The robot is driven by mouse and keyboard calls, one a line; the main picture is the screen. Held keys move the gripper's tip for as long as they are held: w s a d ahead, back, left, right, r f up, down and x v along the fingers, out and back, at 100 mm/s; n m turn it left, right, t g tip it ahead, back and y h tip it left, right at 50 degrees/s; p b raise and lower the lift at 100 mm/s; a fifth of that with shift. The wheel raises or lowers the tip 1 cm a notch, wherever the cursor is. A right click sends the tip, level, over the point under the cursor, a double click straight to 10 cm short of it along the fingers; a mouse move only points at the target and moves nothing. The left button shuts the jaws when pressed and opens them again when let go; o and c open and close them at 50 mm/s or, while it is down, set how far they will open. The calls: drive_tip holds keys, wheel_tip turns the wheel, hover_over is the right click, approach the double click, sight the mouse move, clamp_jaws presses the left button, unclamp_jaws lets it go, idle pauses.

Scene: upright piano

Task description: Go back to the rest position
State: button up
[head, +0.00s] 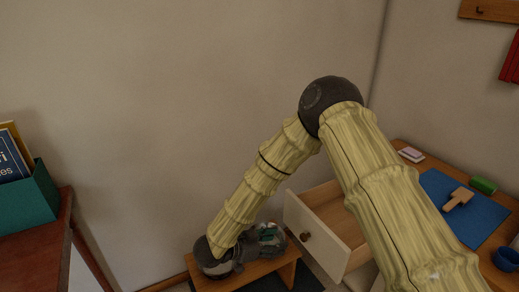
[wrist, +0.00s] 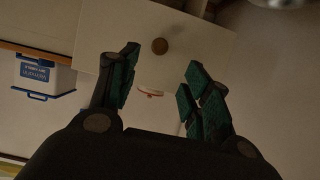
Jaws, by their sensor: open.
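My gripper (head: 268,235) shows in the head view at the end of my arm, low in the middle, left of the open drawer (head: 322,243). It appears over or in front of a small wooden bench (head: 232,276); I cannot tell the gap. In the wrist view my gripper (wrist: 160,68) has its teal-padded fingers spread apart, with nothing held between them. The pale drawer front with its round knob (wrist: 160,46) lies beyond the fingers, apart from them.
The drawer sticks out of a wooden desk with a blue mat (head: 478,222), a green block (head: 483,185) and a blue cup (head: 506,259). A teal box of books (head: 27,202) stands at left. The wrist view shows a white-and-blue container (wrist: 45,76). The wall between is bare.

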drive_tip(key=s+d+f+n+t+y, duration=0.1)
drive_tip(key=d+f+n+t+y, duration=0.15)
drive_tip(key=d+f, duration=0.45)
drive_tip(key=s+d+f+n+g+y, duration=0.35)
drive_tip(key=s+f+n+y, duration=0.35)
drive_tip(key=s+f, duration=0.65)
drive_tip(key=s+d+f+n+g+y, duration=0.1)
drive_tip(key=s+d+g, duration=0.2)
drive_tip(key=s, duration=0.8)
drive_tip(key=s+d+n+g+y, duration=0.2)
drive_tip(key=s, duration=0.9)
wheel_tip(320, 180, up, 19)
drive_tip(key=p, duration=1.9)
drive_tip(key=shift+w+f, duration=0.15)
drive_tip(key=shift+d+h, duration=0.1)
drive_tip(key=shift+h, duration=0.15)
